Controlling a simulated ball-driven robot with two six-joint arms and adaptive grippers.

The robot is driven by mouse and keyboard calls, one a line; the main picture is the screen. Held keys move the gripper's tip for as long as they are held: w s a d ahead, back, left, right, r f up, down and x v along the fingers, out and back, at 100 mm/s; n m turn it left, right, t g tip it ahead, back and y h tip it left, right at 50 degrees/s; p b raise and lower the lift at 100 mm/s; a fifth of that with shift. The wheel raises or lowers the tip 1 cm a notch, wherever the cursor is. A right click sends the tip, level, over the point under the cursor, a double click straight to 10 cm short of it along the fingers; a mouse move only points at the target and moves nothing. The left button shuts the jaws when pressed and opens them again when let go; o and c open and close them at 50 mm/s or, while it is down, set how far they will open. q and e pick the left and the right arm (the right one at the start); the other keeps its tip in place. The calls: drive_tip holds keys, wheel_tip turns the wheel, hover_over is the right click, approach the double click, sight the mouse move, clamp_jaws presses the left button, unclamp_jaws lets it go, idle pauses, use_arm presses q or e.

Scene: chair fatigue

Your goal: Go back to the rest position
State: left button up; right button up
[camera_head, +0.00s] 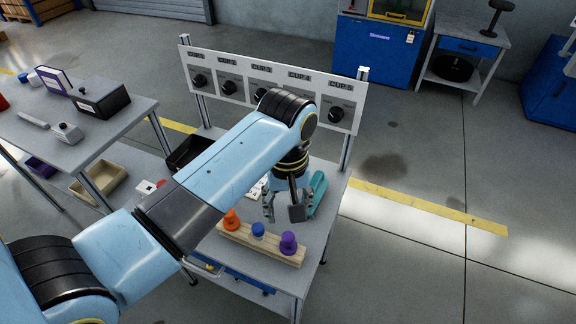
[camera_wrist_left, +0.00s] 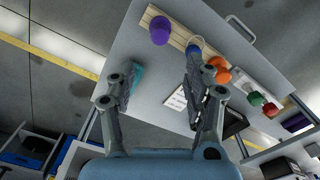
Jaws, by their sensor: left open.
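My left gripper (camera_head: 284,208) is above the workbench, just behind a wooden rack. Its fingers stand apart in the left wrist view (camera_wrist_left: 160,95), with nothing held between them. The wooden rack (camera_head: 262,246) bears an orange knob (camera_head: 231,219), a blue knob (camera_head: 258,231) and a purple knob (camera_head: 288,243). A teal object (camera_head: 318,190) lies on the bench right of the gripper. My left arm hides much of the bench's left side. My right gripper does not show.
A panel (camera_head: 270,87) with several black dials rises at the bench's back. A side table (camera_head: 60,120) on the left holds a black box (camera_head: 100,98). A blue cabinet (camera_head: 375,48) stands far behind. The floor right of the bench (camera_head: 420,270) is clear.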

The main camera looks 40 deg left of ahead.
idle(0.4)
use_arm(q)
drive_tip(key=s+a+r+m+t, duration=0.4)
drive_tip(key=s+r+m, duration=0.6)
drive_tip(key=s+r, duration=0.35)
wheel_tip(320, 180, down, 36)
drive_tip(key=s+a+g+y+b, duration=0.1)
drive_tip(key=s+a+g+b, duration=0.15)
drive_tip(key=b, duration=0.75)
drive_tip(key=s+f+b, duration=0.4)
drive_tip(key=s+f, duration=0.5)
drive_tip(key=f, duration=0.4)
drive_tip(key=s+a+f+b, duration=0.1)
drive_tip(key=s+f+b, duration=0.4)
drive_tip(key=s+f, duration=0.4)
wheel_tip(320, 180, down, 4)
drive_tip(key=shift+s+f+n+b, duration=0.1)
drive_tip(key=shift+s+n+b, duration=0.1)
drive_tip(key=shift+n+b, duration=0.15)
drive_tip(key=shift+a+g, duration=0.1)
drive_tip(key=shift+g, duration=0.25)
